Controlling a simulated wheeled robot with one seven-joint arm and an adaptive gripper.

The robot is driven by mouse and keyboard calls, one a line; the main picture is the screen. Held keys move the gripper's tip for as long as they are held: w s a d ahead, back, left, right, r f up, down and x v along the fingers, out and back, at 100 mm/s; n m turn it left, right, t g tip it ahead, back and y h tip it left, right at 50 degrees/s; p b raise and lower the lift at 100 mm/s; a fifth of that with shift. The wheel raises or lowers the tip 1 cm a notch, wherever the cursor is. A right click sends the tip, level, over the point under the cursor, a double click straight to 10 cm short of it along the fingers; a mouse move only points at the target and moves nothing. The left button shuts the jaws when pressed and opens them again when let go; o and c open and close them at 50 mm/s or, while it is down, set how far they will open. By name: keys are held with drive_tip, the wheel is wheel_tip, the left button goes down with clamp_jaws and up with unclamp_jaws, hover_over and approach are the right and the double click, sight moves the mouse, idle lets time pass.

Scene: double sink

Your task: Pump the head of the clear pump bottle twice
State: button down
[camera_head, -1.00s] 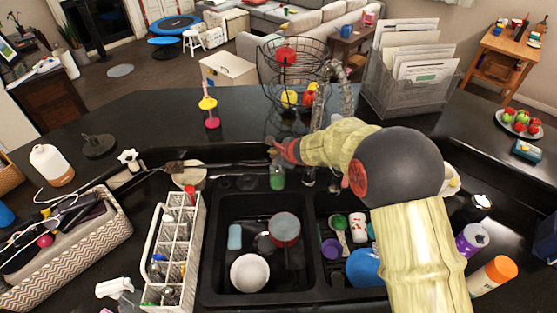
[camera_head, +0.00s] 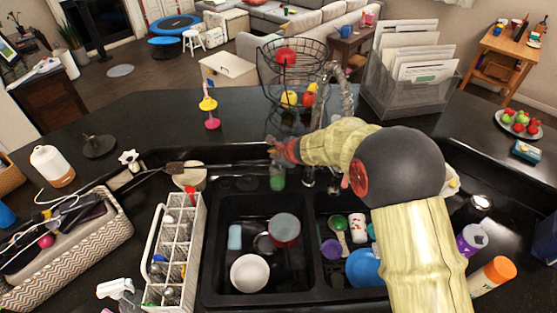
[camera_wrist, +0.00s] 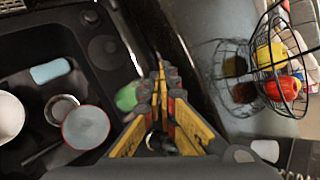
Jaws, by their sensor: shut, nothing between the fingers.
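The clear pump bottle (camera_head: 277,178) with green liquid stands at the back rim of the sink, behind the divider between the two basins. In the wrist view its green body (camera_wrist: 126,97) shows just left of the fingers. My gripper (camera_head: 272,143) is shut and empty, its fingertips right above the bottle in the head view. The fingers also fill the middle of the wrist view (camera_wrist: 161,72). The pump head is hidden by my fingers, so I cannot tell whether they touch it or whether it is pressed down.
The left basin holds a white bowl (camera_head: 250,272), a red-rimmed pot (camera_head: 285,229) and a blue sponge (camera_head: 235,237). The faucet (camera_head: 318,110) stands close to my gripper on the right. A wire fruit basket (camera_head: 290,75) stands behind on the counter.

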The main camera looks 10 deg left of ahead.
sight(275, 165)
wheel_tip(275, 165, up, 6)
drive_tip(key=p, duration=0.4)
drive_tip(key=shift+p, duration=0.4)
idle(0.5)
drive_tip(key=s+a+f+n+g, duration=0.1)
drive_tip(key=s+f+n+g, duration=0.2)
drive_tip(key=s+n, duration=0.5)
drive_tip(key=s+d+r+n+g+b, duration=0.25)
drive_tip(key=s+d+n, duration=0.3)
drive_tip(key=s, duration=0.55)
drive_tip(key=s+d+r+n+t+h+b, duration=0.1)
drive_tip(key=s+d+b, duration=0.4)
drive_tip(key=d, duration=0.5)
drive_tip(key=s+d+r+n+t+h+b, duration=0.1)
drive_tip(key=s+d+b, duration=0.4)
drive_tip(key=s+d, duration=0.5)
drive_tip(key=s+d+r+n+t+h+b, duration=0.1)
drive_tip(key=s+d+n+t+h+b, duration=0.1)
drive_tip(key=s+d+b, duration=0.4)
drive_tip(key=s+d+n+h, duration=0.1)
drive_tip(key=d+h, duration=0.1)
drive_tip(key=d, duration=0.3)
drive_tip(key=shift+s+d, duration=0.2)
drive_tip(key=shift+s, duration=0.1)
